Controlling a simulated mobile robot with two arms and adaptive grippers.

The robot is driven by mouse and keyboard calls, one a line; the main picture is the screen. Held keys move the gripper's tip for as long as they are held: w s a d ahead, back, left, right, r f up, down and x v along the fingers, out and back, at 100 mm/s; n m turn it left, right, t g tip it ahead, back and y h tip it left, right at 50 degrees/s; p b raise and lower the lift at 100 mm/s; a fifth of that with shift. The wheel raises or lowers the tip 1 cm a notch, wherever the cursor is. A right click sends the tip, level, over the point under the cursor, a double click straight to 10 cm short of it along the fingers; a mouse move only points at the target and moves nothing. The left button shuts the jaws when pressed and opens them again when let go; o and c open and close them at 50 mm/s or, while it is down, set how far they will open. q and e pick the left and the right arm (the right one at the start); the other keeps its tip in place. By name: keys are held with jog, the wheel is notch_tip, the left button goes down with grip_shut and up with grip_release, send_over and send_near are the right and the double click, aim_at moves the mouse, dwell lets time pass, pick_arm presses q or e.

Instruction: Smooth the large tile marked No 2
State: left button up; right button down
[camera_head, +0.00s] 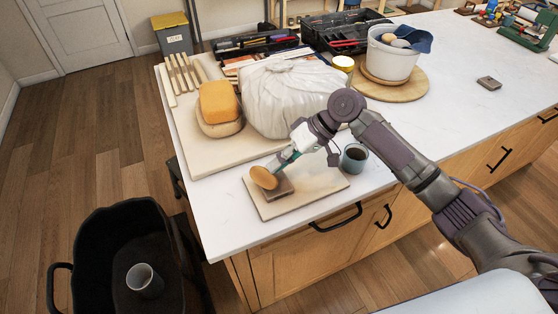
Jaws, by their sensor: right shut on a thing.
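A flat pale slab (318,189) lies near the front left corner of the white counter. A small brown block (281,190) rests on its left part. My right gripper (285,160) is above the slab, shut on a rounded tan tool (263,178). The tool is tilted over the brown block; I cannot tell whether they touch. The gripper hides part of the tool. No number can be read on the slab or block, so I cannot tell which is No 2. My left gripper is not in view.
A dark grey cup (355,158) stands close to the slab's right end. Behind are a wrapped white bundle (290,95), an orange sponge (219,101) and a white bucket (391,58). A black bin (88,235) stands left of the counter. The counter's right side is mostly clear.

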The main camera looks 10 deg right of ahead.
jog(key=shift+f, duration=0.3)
jog(key=shift+d, duration=0.1)
jog(key=shift+w+d+r, duration=0.2)
jog(key=shift+w+d, duration=0.25)
jog(key=shift+d, duration=0.2)
jog(key=shift+w+d+f, duration=0.2)
jog(key=shift+w+d, duration=0.25)
jog(key=shift+d, duration=0.35)
jog(key=shift+w+d+f, duration=0.15)
jog(key=shift+w+d, duration=0.3)
jog(key=shift+d, duration=0.3)
jog(key=shift+w+d+r, duration=0.15)
jog(key=shift+w+d, duration=0.35)
jog(key=shift+d, duration=0.35)
notch_tip(320, 180, up, 2)
jog(key=shift+r+p, duration=0.15)
jog(key=shift+p, duration=0.85)
